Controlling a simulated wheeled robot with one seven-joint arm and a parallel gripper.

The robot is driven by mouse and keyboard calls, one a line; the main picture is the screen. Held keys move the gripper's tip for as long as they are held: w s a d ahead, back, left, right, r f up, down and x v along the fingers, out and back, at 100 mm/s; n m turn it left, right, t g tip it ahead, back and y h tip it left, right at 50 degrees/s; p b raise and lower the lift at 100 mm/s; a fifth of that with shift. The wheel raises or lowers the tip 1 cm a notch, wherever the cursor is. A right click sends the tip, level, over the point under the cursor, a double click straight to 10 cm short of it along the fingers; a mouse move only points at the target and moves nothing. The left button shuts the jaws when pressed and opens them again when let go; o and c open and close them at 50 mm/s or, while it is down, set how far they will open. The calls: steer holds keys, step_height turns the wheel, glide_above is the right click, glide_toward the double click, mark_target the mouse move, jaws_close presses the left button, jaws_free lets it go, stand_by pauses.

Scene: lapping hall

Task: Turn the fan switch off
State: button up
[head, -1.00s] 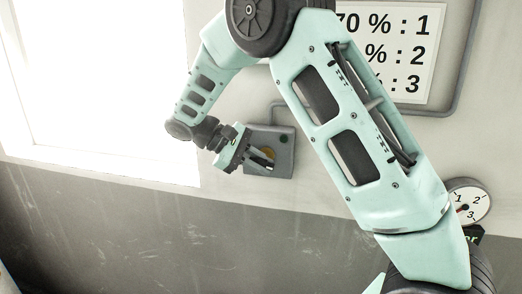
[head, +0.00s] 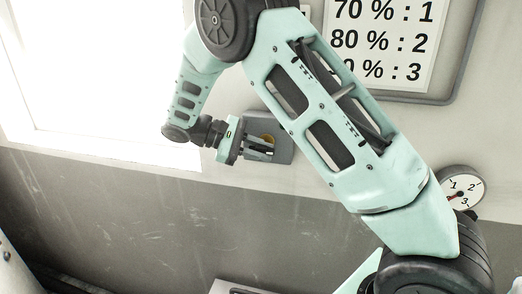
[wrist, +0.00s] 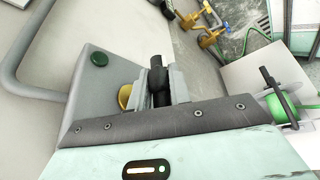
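The switch is a grey wall box (head: 284,148) with a round yellow plate (head: 267,139), partly hidden behind my gripper. In the wrist view the box (wrist: 92,85) carries a dark green round button (wrist: 99,59), and the yellow plate (wrist: 125,96) shows at the left of my fingers. A black lever-like part (wrist: 157,80) stands between the fingers. My gripper (head: 262,150) is in front of the box, its fingers apart in the head view. It also shows in the wrist view (wrist: 160,90), where I cannot tell whether the fingers touch the black part.
A sign with percentages (head: 385,40) hangs at the upper right, framed by a grey conduit. A round dial (head: 461,187) numbered 1 to 3 is at the lower right. A bright window (head: 90,80) lies left. Yellow pipe fittings (wrist: 208,35) and a green part (wrist: 283,108) show in the wrist view.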

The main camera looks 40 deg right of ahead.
steer(key=shift+o, duration=1.4)
steer(key=shift+w+a, duration=0.15)
steer(key=p+v, duration=0.3)
steer(key=v, duration=1.4)
steer(key=shift+r, duration=0.2)
